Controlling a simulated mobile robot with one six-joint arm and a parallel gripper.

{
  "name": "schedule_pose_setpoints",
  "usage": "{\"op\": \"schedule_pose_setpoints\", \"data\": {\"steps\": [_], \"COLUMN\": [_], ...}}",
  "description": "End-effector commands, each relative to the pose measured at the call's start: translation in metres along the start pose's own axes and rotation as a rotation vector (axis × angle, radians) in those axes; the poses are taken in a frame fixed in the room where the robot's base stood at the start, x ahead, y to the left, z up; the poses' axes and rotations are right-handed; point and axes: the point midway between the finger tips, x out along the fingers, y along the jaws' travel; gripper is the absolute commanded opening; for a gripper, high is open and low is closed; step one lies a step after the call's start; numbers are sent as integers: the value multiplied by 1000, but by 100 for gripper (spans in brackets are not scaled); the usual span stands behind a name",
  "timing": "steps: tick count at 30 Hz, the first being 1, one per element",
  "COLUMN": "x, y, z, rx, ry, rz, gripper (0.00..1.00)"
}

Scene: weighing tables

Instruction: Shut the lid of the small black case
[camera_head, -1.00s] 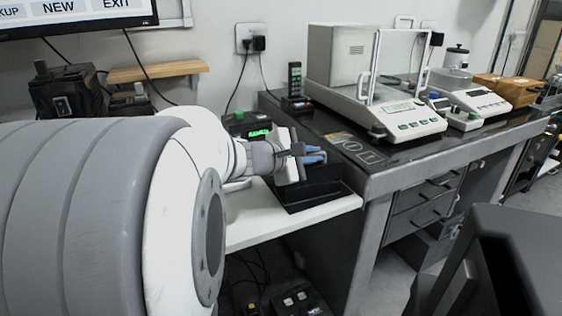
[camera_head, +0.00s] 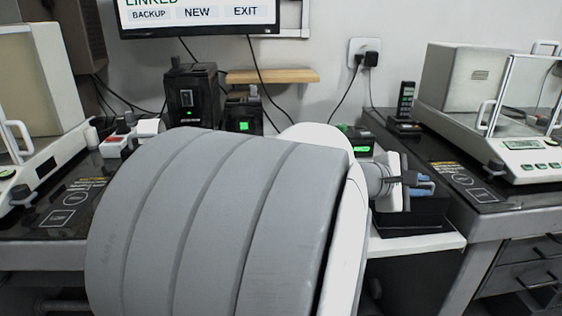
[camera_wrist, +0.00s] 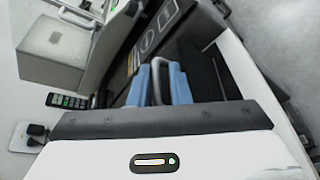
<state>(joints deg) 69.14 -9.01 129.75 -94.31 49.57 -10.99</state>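The small black case (camera_head: 400,221) sits on the white shelf at the right of the head view, under and behind my gripper (camera_head: 419,184). Its dark interior or side shows in the wrist view (camera_wrist: 204,72). My gripper's two blue fingertips (camera_wrist: 160,84) stand a narrow gap apart. A curved grey bar (camera_wrist: 156,82) lies between them; I cannot tell whether they touch it or what it belongs to. The lid's angle is hard to make out behind my gripper.
A balance with a glass shield (camera_head: 520,160) stands on the dark table at right. Another balance (camera_head: 40,165) stands at left. A white shelf (camera_head: 440,242) spans between the tables. A wooden wall shelf (camera_head: 272,76) and monitor (camera_head: 200,20) are behind.

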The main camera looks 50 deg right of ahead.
Motion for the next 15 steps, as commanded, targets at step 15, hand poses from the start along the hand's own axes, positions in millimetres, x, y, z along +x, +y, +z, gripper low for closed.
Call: {"op": "schedule_pose_setpoints", "data": {"steps": [15], "x": [-52], "y": [3], "z": [1], "rx": [0], "ry": [4], "rz": [4], "gripper": [18]}}
